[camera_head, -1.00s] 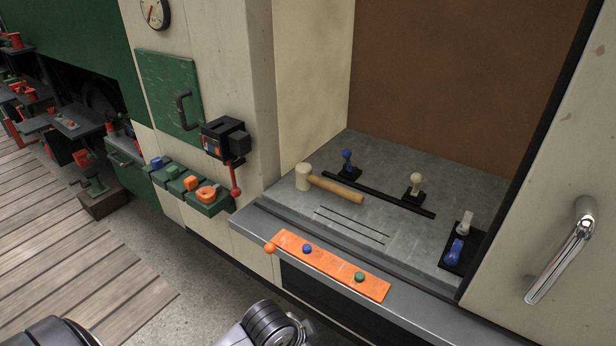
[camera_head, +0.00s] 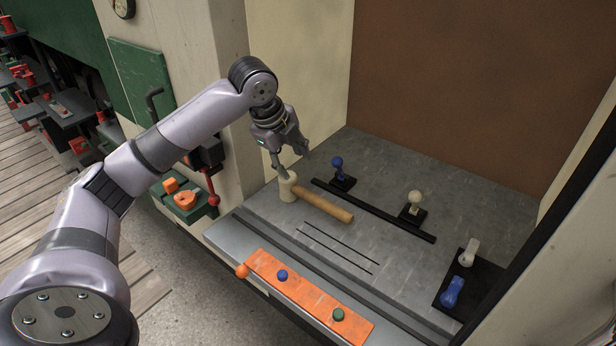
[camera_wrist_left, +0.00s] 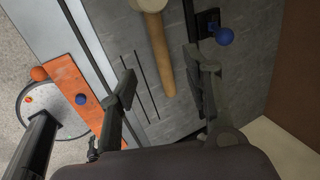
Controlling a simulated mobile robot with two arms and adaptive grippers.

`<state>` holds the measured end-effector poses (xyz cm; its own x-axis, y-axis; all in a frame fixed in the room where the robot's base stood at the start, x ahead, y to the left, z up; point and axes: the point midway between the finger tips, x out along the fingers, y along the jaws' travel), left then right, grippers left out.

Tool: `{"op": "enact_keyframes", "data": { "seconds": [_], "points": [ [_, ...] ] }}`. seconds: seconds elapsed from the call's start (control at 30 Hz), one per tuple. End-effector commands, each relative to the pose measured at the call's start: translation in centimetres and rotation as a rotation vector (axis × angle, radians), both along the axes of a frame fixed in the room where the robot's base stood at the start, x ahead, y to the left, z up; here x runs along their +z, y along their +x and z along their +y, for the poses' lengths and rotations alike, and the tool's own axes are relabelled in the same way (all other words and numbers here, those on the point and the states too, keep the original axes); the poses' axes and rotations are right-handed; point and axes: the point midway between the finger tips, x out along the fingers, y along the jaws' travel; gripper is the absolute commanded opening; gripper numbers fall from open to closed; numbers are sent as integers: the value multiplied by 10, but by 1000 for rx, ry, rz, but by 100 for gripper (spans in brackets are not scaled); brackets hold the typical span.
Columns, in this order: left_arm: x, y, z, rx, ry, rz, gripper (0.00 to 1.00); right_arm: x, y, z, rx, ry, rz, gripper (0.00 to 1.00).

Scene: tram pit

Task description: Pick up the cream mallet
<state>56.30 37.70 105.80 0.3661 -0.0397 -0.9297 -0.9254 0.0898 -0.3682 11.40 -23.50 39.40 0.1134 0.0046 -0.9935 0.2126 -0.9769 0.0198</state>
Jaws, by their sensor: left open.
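The cream mallet lies on the grey worktop, its pale head (camera_head: 287,188) at the left and its tan wooden handle (camera_head: 326,205) pointing right and toward the front. My left gripper (camera_head: 292,162) is open and empty, just above and behind the mallet head in the head view; one finger overlaps the head's top edge, and I cannot tell whether they touch. In the left wrist view, the handle (camera_wrist_left: 160,55) shows between the two spread fingers of my left gripper (camera_wrist_left: 161,72), and the mallet head is cut off at the top edge. My right gripper is not in view.
A black rail (camera_head: 372,210) lies behind the handle, with a blue-knobbed lever (camera_head: 338,166) and a cream-knobbed one (camera_head: 414,200) near it. An orange strip (camera_head: 308,298) with buttons lies along the front ledge. A cabinet wall (camera_head: 232,40) stands behind my left arm.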

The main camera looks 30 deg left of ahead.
Motion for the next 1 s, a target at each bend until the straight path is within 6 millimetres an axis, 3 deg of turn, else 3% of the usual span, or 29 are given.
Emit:
{"op": "enact_keyframes", "data": {
  "seconds": [0.07, 0.17, 0.4, 0.47, 0.57, 0.8, 1.0],
  "points": [
    [3, 1, 4, -4, 3, -1, 45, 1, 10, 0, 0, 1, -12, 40],
    [-7, 5, 4, -5, 1, 2, 45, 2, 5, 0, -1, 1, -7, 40],
    [-55, 23, 1, -4, 0, 3, 45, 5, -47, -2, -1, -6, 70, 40],
    [-67, 28, 1, -4, 1, 2, 45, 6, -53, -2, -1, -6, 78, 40],
    [-85, 36, 0, -4, 1, 1, 45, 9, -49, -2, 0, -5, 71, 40],
    [-107, 45, 0, -4, 1, -3, 45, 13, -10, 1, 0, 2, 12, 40],
    [-127, 50, 4, -4, 2, 1, 45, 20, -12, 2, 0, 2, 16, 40]
  ]
}}
